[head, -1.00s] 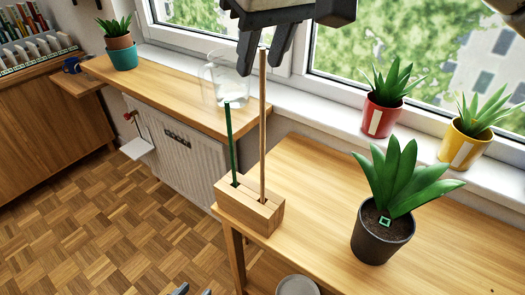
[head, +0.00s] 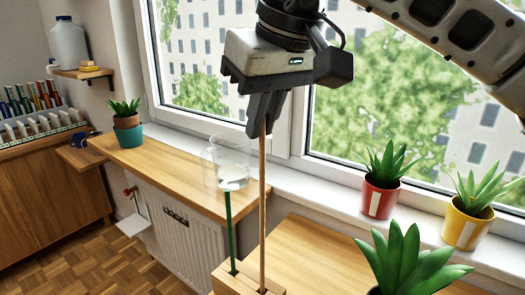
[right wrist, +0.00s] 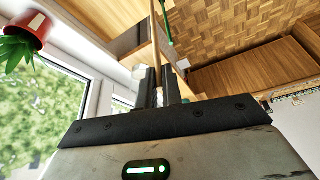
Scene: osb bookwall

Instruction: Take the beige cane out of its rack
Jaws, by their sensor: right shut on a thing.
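The beige cane (head: 262,200) is a thin, upright rod. Its lower end is in a slot of the wooden block rack (head: 226,281) at the bottom of the head view. How deep it sits is cut off there. My right gripper (head: 259,132) comes from above and is shut on the cane's top end, which the fingers hide in the head view. In the right wrist view the gripper fingers (right wrist: 161,78) close around the cane's end. A green cane (head: 229,232) stands in the same rack, just left of the beige one. My left gripper is out of view.
The rack stands on a wooden table (head: 310,250). A clear jug (head: 230,165) is on the wooden ledge behind. A red pot (head: 380,199) and a yellow pot (head: 465,227) stand on the windowsill at right. A large plant (head: 410,265) is right of the rack.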

